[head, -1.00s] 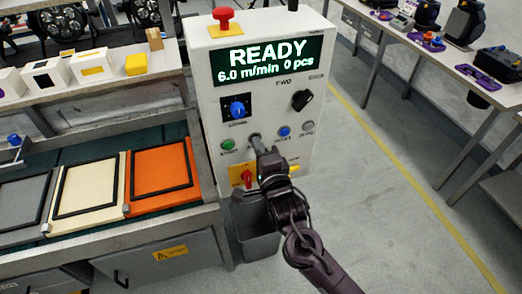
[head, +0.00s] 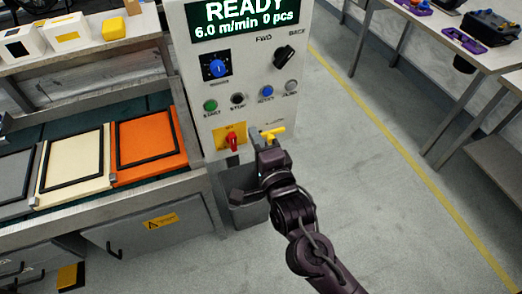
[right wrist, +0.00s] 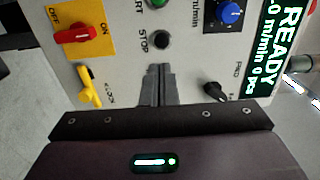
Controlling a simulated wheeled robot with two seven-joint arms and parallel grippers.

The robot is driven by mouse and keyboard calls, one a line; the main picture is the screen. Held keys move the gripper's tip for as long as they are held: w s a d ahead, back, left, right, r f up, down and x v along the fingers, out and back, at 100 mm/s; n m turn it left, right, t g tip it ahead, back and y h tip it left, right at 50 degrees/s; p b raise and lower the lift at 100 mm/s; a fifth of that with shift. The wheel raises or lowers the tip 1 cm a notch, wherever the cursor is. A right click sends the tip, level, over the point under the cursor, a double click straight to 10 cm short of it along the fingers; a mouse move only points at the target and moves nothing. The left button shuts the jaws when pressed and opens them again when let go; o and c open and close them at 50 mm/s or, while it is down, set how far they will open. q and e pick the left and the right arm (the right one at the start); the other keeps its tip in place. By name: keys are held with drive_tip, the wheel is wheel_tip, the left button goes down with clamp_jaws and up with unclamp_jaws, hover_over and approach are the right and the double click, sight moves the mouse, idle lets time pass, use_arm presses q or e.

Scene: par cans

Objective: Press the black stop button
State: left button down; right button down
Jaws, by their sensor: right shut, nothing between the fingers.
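The black stop button (head: 237,99) is a small round button in a row on the white control box, between the green start button (head: 210,105) and the blue button (head: 266,91). It is uncovered and also shows in the right wrist view (right wrist: 161,40), above the fingertips, with the label STOP. My right gripper (head: 255,134) is shut and empty. Its tips are below the stop button in the head view and appear apart from it. The fingers also show in the right wrist view (right wrist: 160,75). My left gripper is not in view.
A red rotary switch (head: 232,141) on a yellow plate and a yellow handle (head: 272,133) sit close to my right fingertips. The display (head: 242,20) reads READY, 6.0 m/min, 0 pcs. A black selector knob (head: 285,56) is higher up. Framed panels (head: 147,138) lie on the left bench.

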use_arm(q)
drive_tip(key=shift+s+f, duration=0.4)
use_arm(e)
drive_tip(key=v, duration=0.3)
drive_tip(key=shift+r, duration=0.1)
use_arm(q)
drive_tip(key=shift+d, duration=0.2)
use_arm(e)
drive_tip(key=shift+s+d, duration=0.1)
drive_tip(key=shift+s, duration=0.05)
